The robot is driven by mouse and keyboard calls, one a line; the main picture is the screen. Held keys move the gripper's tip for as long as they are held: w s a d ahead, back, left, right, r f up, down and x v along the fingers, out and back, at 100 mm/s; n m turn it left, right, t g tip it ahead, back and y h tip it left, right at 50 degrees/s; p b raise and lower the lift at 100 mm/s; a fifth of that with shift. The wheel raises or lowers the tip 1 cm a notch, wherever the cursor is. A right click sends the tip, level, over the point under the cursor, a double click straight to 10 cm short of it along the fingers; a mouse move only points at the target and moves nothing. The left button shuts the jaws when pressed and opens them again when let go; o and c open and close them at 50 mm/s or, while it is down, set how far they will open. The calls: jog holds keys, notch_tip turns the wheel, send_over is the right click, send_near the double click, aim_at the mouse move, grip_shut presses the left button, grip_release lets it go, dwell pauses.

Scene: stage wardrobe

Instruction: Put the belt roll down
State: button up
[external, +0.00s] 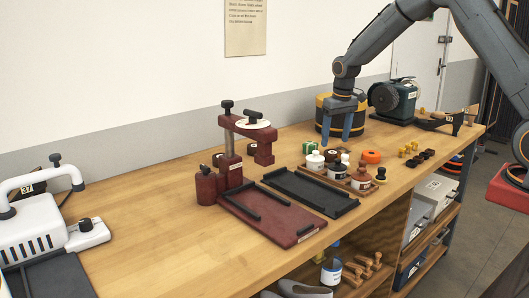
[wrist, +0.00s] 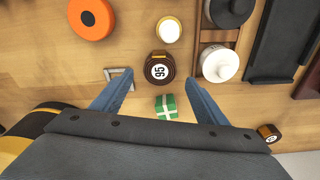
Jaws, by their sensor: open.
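A dark brown roll with a round white label reading 95 (wrist: 159,68), which looks like the belt roll, is on the wooden bench; its dark shape also shows in the external view (external: 345,158). My gripper (external: 336,141) is open, pointing down over the bench. In the wrist view its blue fingers (wrist: 158,78) are spread on either side of the roll, with clear gaps and nothing held. A square metal frame (wrist: 119,75) lies left of the roll, near the left fingertip. I cannot tell the exact height of the fingertips above the bench.
A bottle rack holds a white bottle (wrist: 219,63). A black tray (external: 310,190) and red press (external: 231,177) stand left, a yellow-black drum (external: 359,118) behind.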

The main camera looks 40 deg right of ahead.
aim_at(345, 154)
notch_tip(345, 154, up, 6)
jog(key=b, duration=0.1)
jog(key=s+a+f, duration=0.1)
jog(key=s+a, duration=0.2)
jog(key=s, duration=0.5)
jog(key=s+a+f+n, duration=0.1)
jog(key=s+a, duration=0.2)
jog(key=s, duration=0.5)
jog(key=shift+s+f, duration=0.35)
jog(key=shift+f, duration=0.05)
jog(key=shift+n, duration=0.7)
jog(key=s+a+f, duration=0.1)
jog(key=s, duration=0.3)
jog(key=s+a+f, duration=0.1)
jog(key=s, duration=0.4)
jog(key=s+a+f, duration=0.1)
jog(key=s, duration=0.4)
jog(key=shift+s+f, duration=0.2)
jog(key=shift+c, duration=1.2)
jog(key=shift+r, duration=0.15)
